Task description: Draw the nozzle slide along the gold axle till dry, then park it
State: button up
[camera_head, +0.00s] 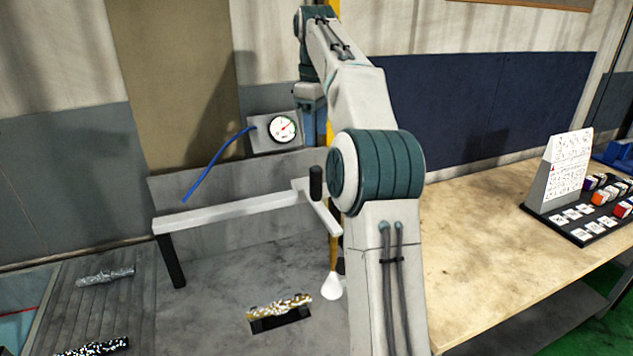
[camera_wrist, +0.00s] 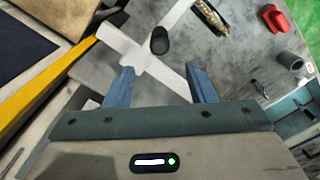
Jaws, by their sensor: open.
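The gold axle (camera_head: 280,308) lies in a dark cradle on the grey machine bed; it also shows at the top of the wrist view (camera_wrist: 210,18). The nozzle slide (camera_head: 318,206) is a white crosspiece at the right end of a white rail (camera_head: 235,212). It bears an upright black knob (camera_head: 316,182), and a white-tipped nozzle (camera_head: 331,287) hangs below, right of the axle. In the wrist view my gripper (camera_wrist: 158,72) is open, with blue fingers apart. The black knob (camera_wrist: 160,41) shows just beyond and between the fingertips, apart from them.
A round gauge (camera_head: 283,128) with a blue hose (camera_head: 215,165) stands behind the rail. Other axles, silver (camera_head: 105,276) and black-speckled (camera_head: 93,347), lie at left. A red part (camera_wrist: 280,20) and grey cylinder (camera_wrist: 290,62) show in the wrist view. A wooden table (camera_head: 480,265) stands at right.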

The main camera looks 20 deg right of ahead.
aim_at(316, 182)
notch_tip(316, 182, down, 14)
jog(key=shift+r+b, duration=0.15)
jog(key=shift+b, duration=1.05)
grip_shut()
